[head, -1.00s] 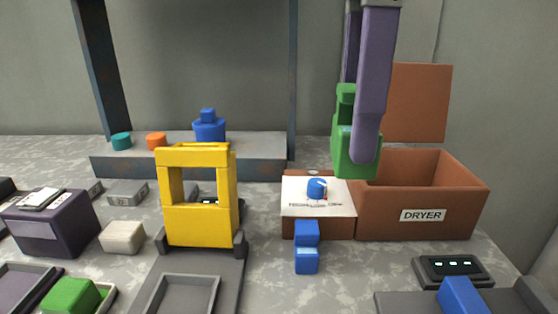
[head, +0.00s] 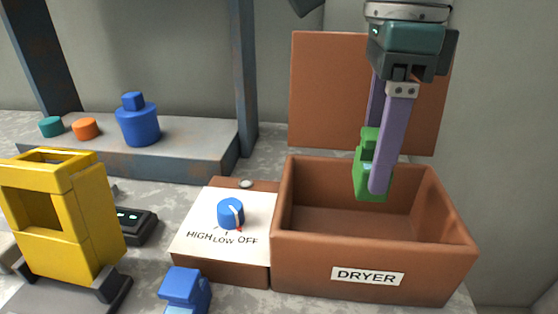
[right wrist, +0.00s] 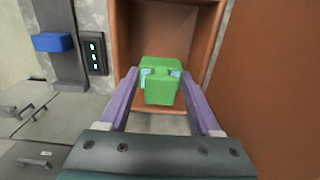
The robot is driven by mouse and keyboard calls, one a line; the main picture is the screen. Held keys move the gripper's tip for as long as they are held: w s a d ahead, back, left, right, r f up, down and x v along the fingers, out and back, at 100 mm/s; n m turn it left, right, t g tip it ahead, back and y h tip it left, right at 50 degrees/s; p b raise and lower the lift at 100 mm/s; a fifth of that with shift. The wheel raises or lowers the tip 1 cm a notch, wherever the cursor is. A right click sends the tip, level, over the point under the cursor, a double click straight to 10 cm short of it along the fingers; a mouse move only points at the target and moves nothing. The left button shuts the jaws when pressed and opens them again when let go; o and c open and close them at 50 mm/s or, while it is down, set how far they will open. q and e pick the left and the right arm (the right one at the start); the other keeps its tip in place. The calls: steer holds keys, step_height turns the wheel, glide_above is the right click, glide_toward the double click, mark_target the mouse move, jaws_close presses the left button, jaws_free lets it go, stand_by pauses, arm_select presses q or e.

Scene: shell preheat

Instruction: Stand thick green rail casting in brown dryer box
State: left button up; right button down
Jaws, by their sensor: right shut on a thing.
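The green rail casting (head: 367,170) hangs upright between the purple fingers of my right gripper (head: 379,180), which is shut on it. In the head view its lower end is over the opening of the brown dryer box (head: 372,281), near the back wall, and one finger hides part of it. In the right wrist view the casting (right wrist: 160,82) sits between the fingertips with the box interior (right wrist: 165,35) behind it. I cannot tell whether it touches the box floor. The box's lid (head: 325,90) stands open behind. My left gripper is not in view.
A control block with a blue dial (head: 231,212) adjoins the box's left side; the pointer is towards OFF. A blue piece (head: 185,289) lies in front of it. A yellow frame (head: 65,220) stands at left. A shelf (head: 180,165) holds a blue weight (head: 137,122) and two pucks.

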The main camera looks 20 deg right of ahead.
step_height(320, 180, down, 5)
steer(key=shift+r, duration=0.1)
steer(key=shift+f+b, duration=0.45)
steer(key=shift+f, duration=1.9)
steer(key=shift+f, duration=0.2)
steer(key=shift+c, duration=0.5)
jaws_free()
